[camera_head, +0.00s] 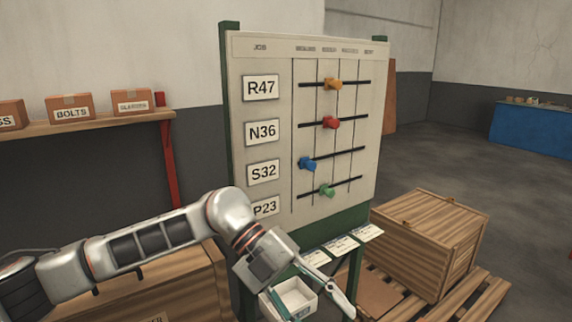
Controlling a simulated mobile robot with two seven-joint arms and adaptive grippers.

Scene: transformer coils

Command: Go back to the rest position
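A job board (270,48) stands upright in a green frame, with rows labelled R47, N36, S32 and P23. An orange peg (333,84), a red peg (330,122), a blue peg (307,163) and a green peg (327,190) sit on its dark slots. The blue peg is farthest left. My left gripper (317,309) is in front of the board's lower edge, pointing down with its fingers spread apart. A small white tray (295,292) shows between the fingers; I cannot tell whether they touch it. My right gripper is not in view.
White cards (341,245) lie on the ledge under the board. A wooden crate (435,240) on a pallet (470,300) stands right of the board. A shelf (80,125) with labelled boxes is at left. Another wooden crate (190,290) is under my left arm.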

